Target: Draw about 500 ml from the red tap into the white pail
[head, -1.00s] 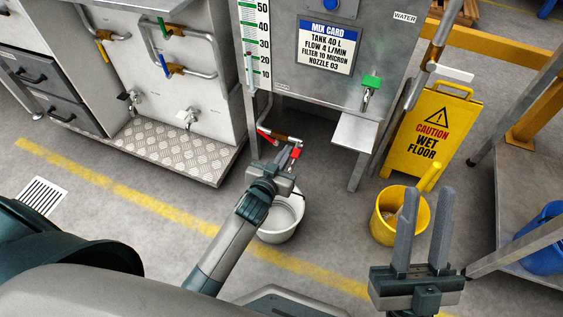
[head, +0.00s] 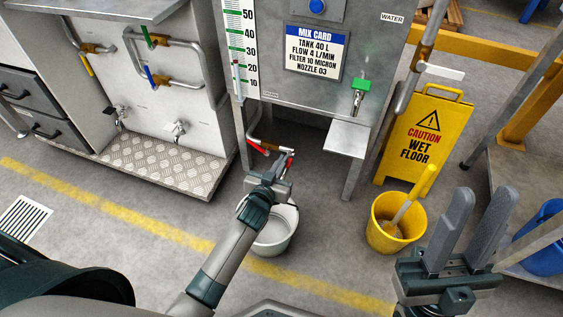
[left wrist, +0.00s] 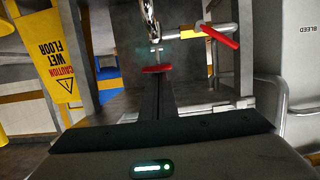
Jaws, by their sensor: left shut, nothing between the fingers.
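The white pail (head: 274,236) stands on the floor under the tank, partly hidden by my left arm; I cannot tell what it holds. The red tap handle (head: 290,160) is just above and beyond the pail, beside my left gripper (head: 277,163). The left wrist view shows the red handle (left wrist: 157,69) below a metal tap body, straight ahead of the shut, empty fingers (left wrist: 158,86); I cannot tell whether they touch it. A red lever (left wrist: 220,37) sits on the side pipe. My right gripper (head: 486,194) is open and empty at the right.
A yellow bucket (head: 377,236) and a wet floor sign (head: 424,136) stand right of the pail. The green tap (head: 360,88) is on the tank front above a small shelf (head: 346,140). A tread-plate step (head: 165,160) lies left. A blue bin (head: 545,238) is at far right.

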